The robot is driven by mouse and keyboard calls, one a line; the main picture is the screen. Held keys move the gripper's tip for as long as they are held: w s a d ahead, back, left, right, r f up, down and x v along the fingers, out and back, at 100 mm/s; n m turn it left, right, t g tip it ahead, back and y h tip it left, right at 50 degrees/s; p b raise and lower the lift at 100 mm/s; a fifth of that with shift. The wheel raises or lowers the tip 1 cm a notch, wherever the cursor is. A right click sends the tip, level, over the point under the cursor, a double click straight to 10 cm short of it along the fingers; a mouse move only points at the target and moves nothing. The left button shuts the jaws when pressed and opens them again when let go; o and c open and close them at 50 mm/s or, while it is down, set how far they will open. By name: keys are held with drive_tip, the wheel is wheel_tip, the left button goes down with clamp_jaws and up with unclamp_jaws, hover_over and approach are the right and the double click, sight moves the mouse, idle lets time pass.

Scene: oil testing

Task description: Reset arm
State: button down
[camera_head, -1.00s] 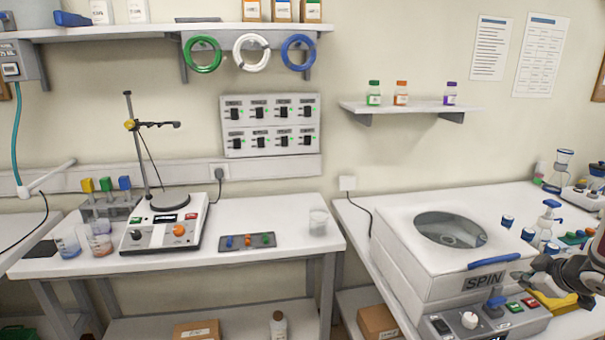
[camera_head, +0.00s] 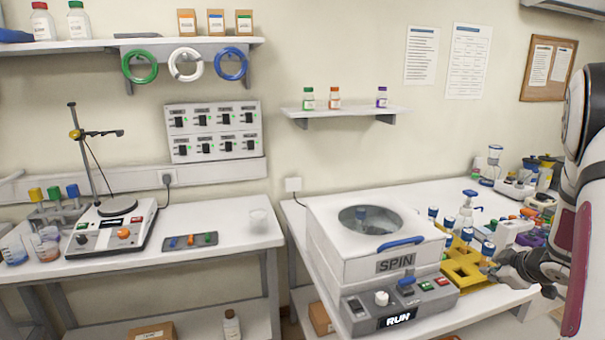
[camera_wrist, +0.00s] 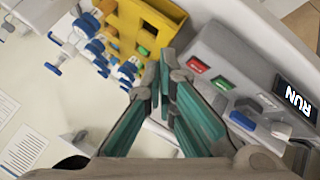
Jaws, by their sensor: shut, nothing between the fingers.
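My arm comes in from the right edge in the head view. My gripper (camera_head: 492,268) is right of the white spinning machine (camera_head: 335,252), near the yellow rack (camera_head: 463,270). In the wrist view the teal fingers of my gripper (camera_wrist: 168,65) are together at their tips, with nothing between them. They are between the yellow rack (camera_wrist: 150,25) and the machine's grey control panel (camera_wrist: 240,75). The panel has a red button, a green button, a blue lever, a white knob and a display reading RUN (camera_head: 398,318). The machine's lid is down.
Several blue-capped bottles (camera_head: 470,210) stand behind the rack. More bottles and equipment (camera_head: 520,185) crowd the bench's right end. A hotplate stirrer (camera_head: 112,228) with a stand is on the left bench. A small shelf (camera_head: 345,112) holds three little bottles.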

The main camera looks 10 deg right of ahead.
drive_tip(key=w+a+r+m+h, duration=0.2)
drive_tip(key=a+r, duration=0.4)
drive_tip(key=r, duration=0.6)
drive_tip(key=s+a+r+m+h, duration=0.1)
drive_tip(key=s+a+r+m, duration=0.25)
drive_tip(key=a+r, duration=0.6)
drive_tip(key=s+a+g+y, duration=0.1)
drive_tip(key=s+a+y, duration=0.1)
drive_tip(key=s+a, duration=0.8)
drive_tip(key=s+a+g+y, duration=0.2)
drive_tip(key=s+a+y, duration=0.1)
drive_tip(key=s+a, duration=0.8)
drive_tip(key=a, duration=0.4)
drive_tip(key=shift+a+f, duration=0.15)
drive_tip(key=shift+a, duration=0.1)
drive_tip(key=shift+s+m, duration=0.1)
drive_tip(key=shift+m, duration=0.15)
idle(1.3)
